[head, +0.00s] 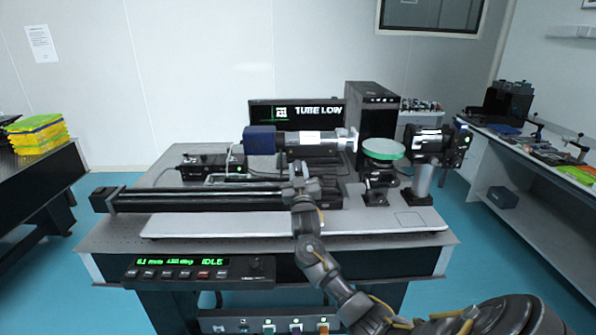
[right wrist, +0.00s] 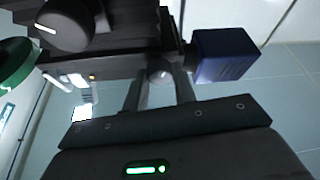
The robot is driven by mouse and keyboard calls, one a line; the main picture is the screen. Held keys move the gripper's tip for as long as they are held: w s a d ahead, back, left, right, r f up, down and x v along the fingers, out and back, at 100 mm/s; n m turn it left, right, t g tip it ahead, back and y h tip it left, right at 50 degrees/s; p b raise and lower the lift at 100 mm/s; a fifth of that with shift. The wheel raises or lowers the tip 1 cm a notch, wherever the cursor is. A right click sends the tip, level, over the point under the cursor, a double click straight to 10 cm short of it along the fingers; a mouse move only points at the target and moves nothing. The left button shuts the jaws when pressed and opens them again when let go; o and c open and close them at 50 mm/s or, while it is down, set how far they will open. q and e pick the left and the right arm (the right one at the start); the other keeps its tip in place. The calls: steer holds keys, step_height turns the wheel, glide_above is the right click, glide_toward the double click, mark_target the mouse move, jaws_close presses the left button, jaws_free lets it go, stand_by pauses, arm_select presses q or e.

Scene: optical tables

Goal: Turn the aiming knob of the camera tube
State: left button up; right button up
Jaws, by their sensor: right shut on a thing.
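The camera tube (head: 305,144) lies level above the optical table, with a dark blue box (head: 259,140) at its left end. The blue box (right wrist: 225,55) also shows at the right of the right wrist view. My right gripper (head: 299,180) reaches up from the front to just below and in front of the tube. In the right wrist view its two fingers (right wrist: 160,88) are shut on a small rounded grey knob (right wrist: 160,74) under the dark tube mount. The fingers hide its sides. A larger black knob with a white mark (right wrist: 65,24) stands apart at upper left. My left gripper is not in view.
A screen (head: 318,112) behind the tube reads "TUBE LOW". A green disc (head: 383,149) on a post stands right of the tube. A long dark rail (head: 210,199) runs along the front. The front panel display (head: 180,262) ends in "IDLE".

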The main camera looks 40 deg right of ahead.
steer(key=n+y+p, duration=0.1)
steer(key=n, duration=0.1)
steer(key=n+y+p, duration=0.1)
steer(key=n, duration=0.1)
steer(key=n+t+y+p, duration=0.1)
steer(key=n, duration=0.1)
steer(key=shift+s+d+r+p, duration=0.1)
steer(key=shift+r+p, duration=0.15)
steer(key=shift+p, duration=0.05)
steer(key=shift+d+f+n+y+p, duration=0.1)
steer(key=shift+n+y+p, duration=0.6)
steer(key=shift+n, duration=0.65)
steer(key=shift+n+y+p, duration=0.5)
steer(key=shift+n+p, duration=0.35)
steer(key=shift+n, duration=0.5)
steer(key=o, duration=1)
